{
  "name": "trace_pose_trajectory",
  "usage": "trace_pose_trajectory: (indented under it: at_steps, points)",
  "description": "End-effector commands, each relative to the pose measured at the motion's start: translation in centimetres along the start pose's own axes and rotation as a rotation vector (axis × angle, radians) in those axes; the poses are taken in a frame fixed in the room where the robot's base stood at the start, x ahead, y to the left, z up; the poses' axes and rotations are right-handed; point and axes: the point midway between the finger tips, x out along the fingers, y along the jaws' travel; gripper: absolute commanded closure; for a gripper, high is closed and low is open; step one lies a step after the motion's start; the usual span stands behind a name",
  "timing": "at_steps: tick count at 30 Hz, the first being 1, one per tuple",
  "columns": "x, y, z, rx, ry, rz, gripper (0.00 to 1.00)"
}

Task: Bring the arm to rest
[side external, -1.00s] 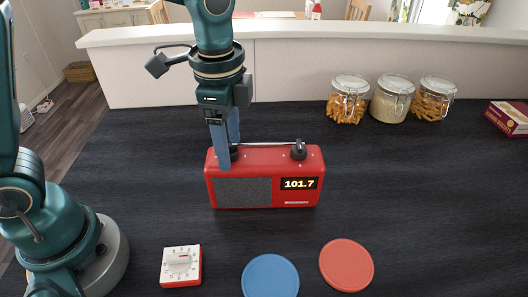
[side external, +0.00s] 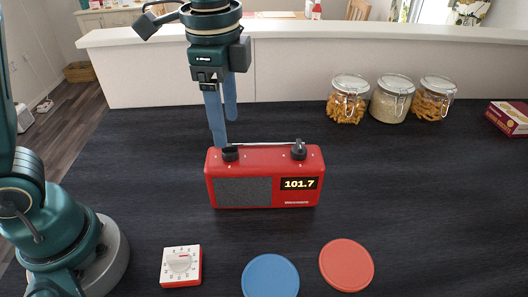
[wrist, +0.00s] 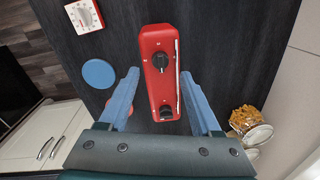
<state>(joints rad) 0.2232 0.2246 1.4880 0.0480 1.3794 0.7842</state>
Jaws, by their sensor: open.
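My gripper (side external: 226,132) is above the left end of a red radio (side external: 265,158), with its two blue fingers apart and nothing between them. The radio stands upright on the dark counter, with a black knob on the top at each end and a display reading 101.7. In the side view the left knob (side external: 230,153) shows just below the fingertips. In the wrist view the radio (wrist: 160,90) lies between and beyond the open fingers (wrist: 160,100), seen from above.
A white and red timer (side external: 181,265), a blue disc (side external: 270,276) and a red disc (side external: 346,265) lie in front of the radio. Several glass jars (side external: 390,98) stand at the back right, near a box (side external: 508,118). A low wall (side external: 300,70) runs behind.

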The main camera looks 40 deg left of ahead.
Motion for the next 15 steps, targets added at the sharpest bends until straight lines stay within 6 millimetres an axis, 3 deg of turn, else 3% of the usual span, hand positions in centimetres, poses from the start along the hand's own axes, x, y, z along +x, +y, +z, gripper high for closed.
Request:
trace_pose_trajectory:
  at_steps: [7,15]
  points:
    - [-2.1,-0.3,1.1,-0.037,0.046,-0.05,0.35]
    - [-4.1,2.3,5.9,-0.284,0.167,-0.153,0.35]
